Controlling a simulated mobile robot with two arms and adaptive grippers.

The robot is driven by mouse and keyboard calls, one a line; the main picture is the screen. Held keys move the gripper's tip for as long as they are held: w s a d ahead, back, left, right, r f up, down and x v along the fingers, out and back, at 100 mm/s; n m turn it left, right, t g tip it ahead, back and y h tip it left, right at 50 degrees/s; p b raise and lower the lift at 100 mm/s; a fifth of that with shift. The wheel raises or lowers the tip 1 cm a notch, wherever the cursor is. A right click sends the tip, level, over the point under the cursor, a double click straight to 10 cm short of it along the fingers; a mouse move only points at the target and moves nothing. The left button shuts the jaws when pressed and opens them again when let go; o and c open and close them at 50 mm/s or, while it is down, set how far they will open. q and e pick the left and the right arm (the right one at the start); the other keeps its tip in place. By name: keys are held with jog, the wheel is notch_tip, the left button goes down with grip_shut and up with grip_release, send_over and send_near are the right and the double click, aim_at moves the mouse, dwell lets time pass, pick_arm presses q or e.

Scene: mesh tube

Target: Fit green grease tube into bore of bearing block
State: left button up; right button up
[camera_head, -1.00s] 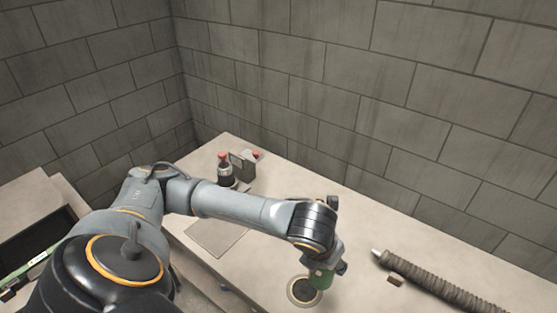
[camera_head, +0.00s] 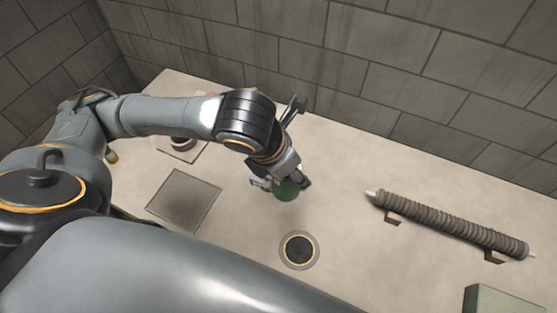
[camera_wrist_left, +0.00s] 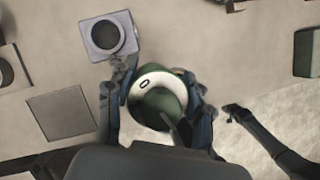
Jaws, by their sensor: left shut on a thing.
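My left gripper (camera_head: 279,186) is shut on the green grease tube (camera_head: 286,191) and holds it above the table. In the left wrist view the tube (camera_wrist_left: 157,108) is between the dark fingers, with a pale ring around part of it. The fingers hide some of it. A grey square block with a dark round bore, taken as the bearing block (camera_wrist_left: 91,46), is at the upper left of the left wrist view, apart from the tube.
A round dark disc with a pale rim (camera_head: 299,250) is on the table in front of the tube. A ribbed mesh tube (camera_head: 450,225) lies on brackets at right. A square grey plate (camera_head: 185,200) is at left and a green box (camera_head: 500,301) at lower right.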

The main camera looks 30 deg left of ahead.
pick_arm(q)
jog(key=b, duration=0.1)
jog(key=f+b, duration=0.1)
jog(key=shift+w+a+f+b, duration=0.15)
jog(key=shift+w+a+b, duration=0.2)
jog(key=shift+a, duration=0.05)
jog(key=w+a+f+p, duration=0.1)
jog(key=w+a+f, duration=0.1)
jog(key=w+f, duration=0.1)
jog(key=w+a+f+p, duration=0.1)
jog(key=w+a+f, duration=0.1)
jog(key=w+f, duration=0.1)
jog(key=w+a+f+p, duration=0.1)
jog(key=w+a+f, duration=0.2)
jog(key=f, duration=0.1)
jog(key=shift+f, duration=0.1)
jog(key=shift+w+f, duration=0.1)
jog(key=shift+f, duration=0.35)
pick_arm(e)
jog(key=shift+w+a+f, duration=0.3)
jog(key=shift+w+a, duration=0.15)
jog(key=shift+w, duration=0.15)
pick_arm(q)
jog(key=o, duration=1.3)
jog(key=shift+f, duration=0.1)
pick_arm(e)
jog(key=shift+a, duration=0.1)
